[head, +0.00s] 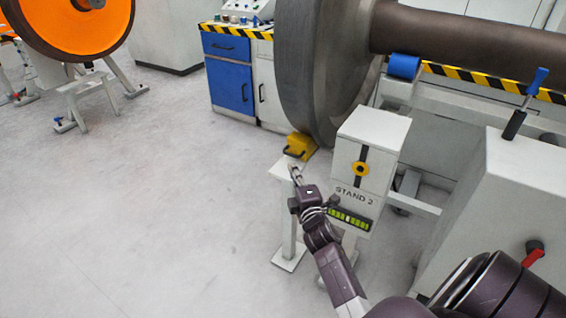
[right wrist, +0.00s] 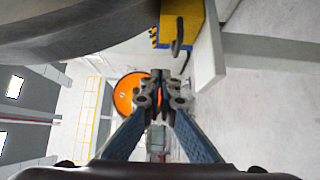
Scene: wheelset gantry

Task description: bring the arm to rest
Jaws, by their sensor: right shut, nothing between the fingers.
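My right arm reaches in from the bottom right in the head view. Its gripper (head: 295,172) is over the small white pedestal beside the box marked STAND 2 (head: 368,155). In the right wrist view the fingers of the right gripper (right wrist: 160,80) are shut with nothing between them. A yellow block with a dark handle (head: 301,145) lies at the foot of the large grey wheel, just beyond the fingertips. The yellow block (right wrist: 182,22) also shows at the top of the right wrist view. My left gripper is not in view.
The large grey wheel (head: 318,70) on its brown axle (head: 440,36) stands behind the gripper. A white housing with a red lever (head: 534,254) is at the right. A blue-fronted cabinet (head: 229,82) stands at the back.

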